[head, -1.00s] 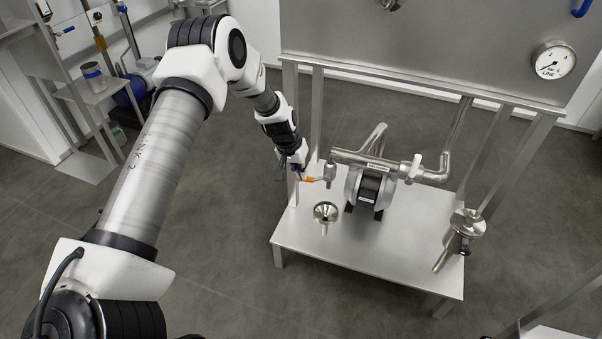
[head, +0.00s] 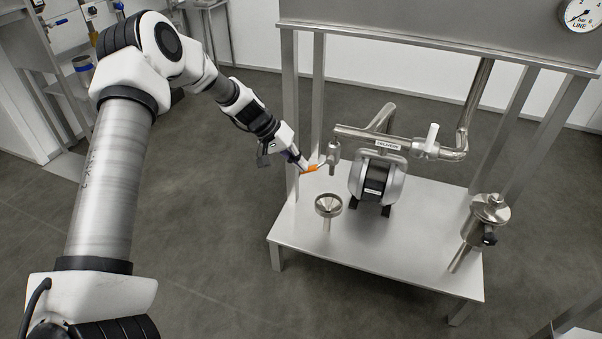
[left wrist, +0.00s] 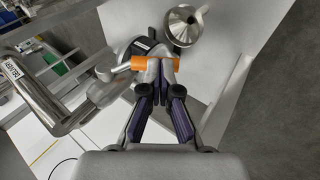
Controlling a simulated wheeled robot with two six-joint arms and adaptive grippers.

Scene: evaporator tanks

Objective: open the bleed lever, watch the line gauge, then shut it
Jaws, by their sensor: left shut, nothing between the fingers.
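The bleed lever has an orange grip (head: 309,169) and sits on a small metal valve (head: 332,157) at the left end of the pipe above the bench. My left gripper (head: 302,162) is at the orange grip, coming in from the upper left. In the left wrist view its fingers (left wrist: 161,62) are shut, and the orange grip (left wrist: 139,63) shows on both sides of the fingertips. I cannot tell whether they touch it. The line gauge (head: 581,14) is at the top right, cut by the picture edge; its needle is too small to read surely. My right gripper is not in view.
A steel funnel (head: 328,205) stands on the bench (head: 390,262) below the lever. A pump (head: 377,180) stands beside it, under a pipe with a white-handled valve (head: 430,139). A steel strainer (head: 486,222) is at the right. A bench post (head: 290,110) rises close to my left gripper.

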